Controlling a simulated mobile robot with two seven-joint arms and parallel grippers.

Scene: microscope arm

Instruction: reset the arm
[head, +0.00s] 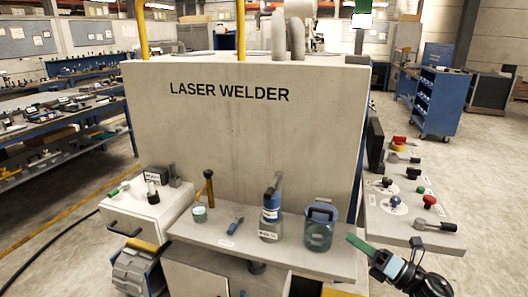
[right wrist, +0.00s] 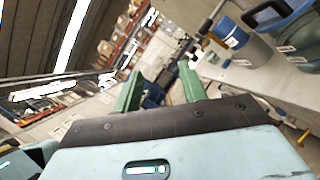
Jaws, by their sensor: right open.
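No part is clearly recognisable as the microscope arm. A short brown lever (head: 209,185) with a round knob stands on the welder's front shelf (head: 215,236). My right gripper (head: 357,243) is at the lower right, just right of the shelf, with its green fingers pointing left. In the right wrist view the two green fingers (right wrist: 160,88) stand apart with nothing between them. My left gripper is not in view.
A blue-topped bottle (head: 271,220), a blue-green jug (head: 320,228) and a small glass (head: 199,214) stand on the shelf. A side panel (head: 410,222) at right carries knobs, buttons and a black-handled lever (head: 436,226). Open floor lies farther right.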

